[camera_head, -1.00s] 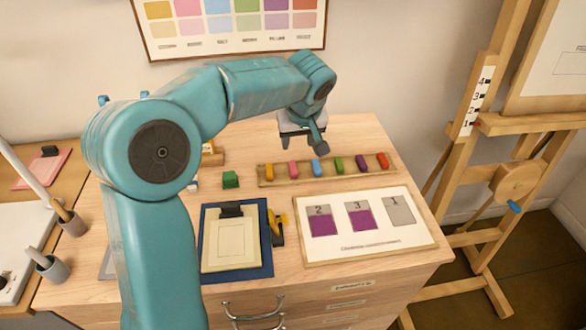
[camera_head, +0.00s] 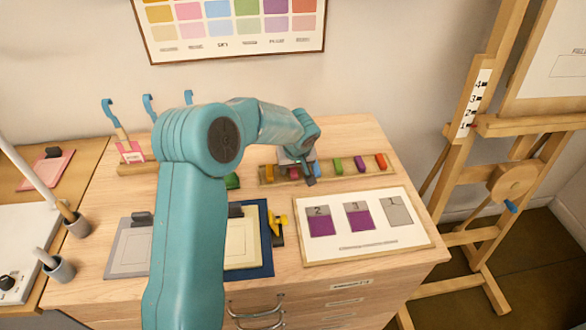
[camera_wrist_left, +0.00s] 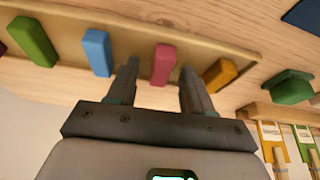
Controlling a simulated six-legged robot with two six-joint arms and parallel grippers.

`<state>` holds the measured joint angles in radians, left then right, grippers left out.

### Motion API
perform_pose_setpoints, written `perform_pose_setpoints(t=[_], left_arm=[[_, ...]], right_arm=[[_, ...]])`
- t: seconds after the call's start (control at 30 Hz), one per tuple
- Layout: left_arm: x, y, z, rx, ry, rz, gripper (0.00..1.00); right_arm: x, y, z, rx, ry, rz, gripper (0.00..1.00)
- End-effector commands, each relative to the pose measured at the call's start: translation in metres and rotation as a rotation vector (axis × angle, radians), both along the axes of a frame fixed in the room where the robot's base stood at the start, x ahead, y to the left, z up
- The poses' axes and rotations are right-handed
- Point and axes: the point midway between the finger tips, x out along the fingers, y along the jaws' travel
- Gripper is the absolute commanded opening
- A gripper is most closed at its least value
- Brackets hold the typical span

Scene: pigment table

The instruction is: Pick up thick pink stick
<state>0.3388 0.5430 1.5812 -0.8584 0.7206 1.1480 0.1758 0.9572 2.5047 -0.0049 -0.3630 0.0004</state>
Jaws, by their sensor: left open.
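The pink stick (camera_wrist_left: 163,64) lies in the wooden tray (camera_head: 345,178) between the blue stick (camera_wrist_left: 97,52) and the orange-yellow stick (camera_wrist_left: 219,74). In the head view it is largely hidden by my gripper. My left gripper (camera_head: 302,176) is over the tray at the pink stick. In the wrist view its two fingers are open, with the pink stick showing between them and a gap on each side. I cannot tell how far down the fingers reach. My right gripper is not in view.
Green (camera_head: 338,165), purple (camera_head: 361,167) and red (camera_head: 381,161) sticks share the tray. A white card (camera_head: 372,239) with numbered swatches lies in front. A green block (camera_wrist_left: 289,86) is beside the tray. A clipboard on a blue mat (camera_head: 262,265) lies at front left.

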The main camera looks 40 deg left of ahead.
Motion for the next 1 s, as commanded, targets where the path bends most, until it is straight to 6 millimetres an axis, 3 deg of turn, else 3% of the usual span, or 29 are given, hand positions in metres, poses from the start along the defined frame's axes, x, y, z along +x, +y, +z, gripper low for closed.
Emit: perform_pose_setpoints(t=[0.17, 0.23, 0.33, 0.37, 0.77, 1.0], left_arm=[[0.0, 0.0, 0.0, 0.001, -0.001, 0.0, 0.51], [0.0, 0.0, 0.0, 0.001, -0.001, 0.0, 0.35], [0.0, 0.0, 0.0, 0.001, -0.001, 0.0, 0.02], [0.0, 0.0, 0.0, 0.001, -0.001, 0.0, 0.0], [0.0, 0.0, 0.005, 0.001, -0.001, 0.001, 0.0], [0.001, 0.001, 0.038, 0.002, -0.005, 0.002, 0.0]], right_arm=[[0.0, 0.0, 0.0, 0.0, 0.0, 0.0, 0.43], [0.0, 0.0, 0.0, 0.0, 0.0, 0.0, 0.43], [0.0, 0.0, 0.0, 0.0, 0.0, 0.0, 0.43], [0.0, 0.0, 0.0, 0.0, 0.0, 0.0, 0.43], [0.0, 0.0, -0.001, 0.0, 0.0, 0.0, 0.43], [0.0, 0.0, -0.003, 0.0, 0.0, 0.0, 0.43]])
